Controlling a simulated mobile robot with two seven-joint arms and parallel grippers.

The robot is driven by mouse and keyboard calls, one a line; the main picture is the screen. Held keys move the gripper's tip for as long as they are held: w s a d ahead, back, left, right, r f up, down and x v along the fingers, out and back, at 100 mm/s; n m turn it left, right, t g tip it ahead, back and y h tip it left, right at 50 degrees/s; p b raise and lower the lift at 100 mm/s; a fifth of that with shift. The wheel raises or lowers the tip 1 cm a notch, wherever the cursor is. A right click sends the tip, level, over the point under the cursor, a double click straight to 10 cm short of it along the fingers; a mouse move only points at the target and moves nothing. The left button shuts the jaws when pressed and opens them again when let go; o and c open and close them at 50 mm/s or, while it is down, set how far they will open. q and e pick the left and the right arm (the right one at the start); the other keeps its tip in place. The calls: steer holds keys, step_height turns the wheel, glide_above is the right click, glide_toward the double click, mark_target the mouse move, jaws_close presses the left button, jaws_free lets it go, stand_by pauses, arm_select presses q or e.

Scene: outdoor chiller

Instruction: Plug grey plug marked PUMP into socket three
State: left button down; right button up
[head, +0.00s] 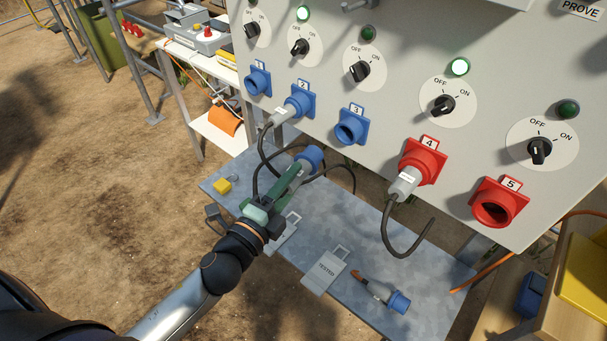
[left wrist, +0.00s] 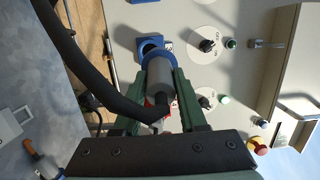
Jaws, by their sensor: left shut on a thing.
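My left gripper (head: 296,176) is shut on a grey plug with a blue front collar (head: 309,158). It holds the plug above the metal shelf, apart from the panel, below and left of socket three (head: 350,127). Socket three is blue, empty and numbered 3. In the left wrist view the plug's grey body (left wrist: 158,78) lies between the two fingers, with a black cable behind it. A blue socket (left wrist: 150,46) shows just past its collar; its number is not readable. No PUMP marking is readable on the held plug. My right gripper is not in view.
Socket two (head: 304,101) and red socket four (head: 428,155) hold plugs. Sockets one (head: 258,80) and five (head: 497,200) are empty. Hanging cables loop near the gripper.

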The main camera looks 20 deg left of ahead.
mark_target(301, 181)
arm_select(q)
steer(key=w+f+m+h, duration=0.1)
steer(key=w+d+f+h, duration=0.1)
steer(key=shift+w+f+m+g+h, duration=0.2)
steer(key=shift+w+m+g+h, duration=0.1)
steer(key=shift+w+m+h, duration=0.1)
steer(key=shift+w+a+f, duration=0.1)
steer(key=shift+w+a, duration=0.4)
steer(key=shift+w, duration=0.25)
steer(key=shift+p, duration=0.35)
steer(key=x, duration=0.4)
steer(key=shift+f+b, duration=0.1)
steer(key=shift+b, duration=0.25)
steer(key=shift+x, duration=0.9)
steer(key=shift+b+x, duration=0.5)
steer(key=shift+x, duration=0.85)
steer(key=shift+w+d, duration=0.15)
steer(key=shift+w, duration=0.05)
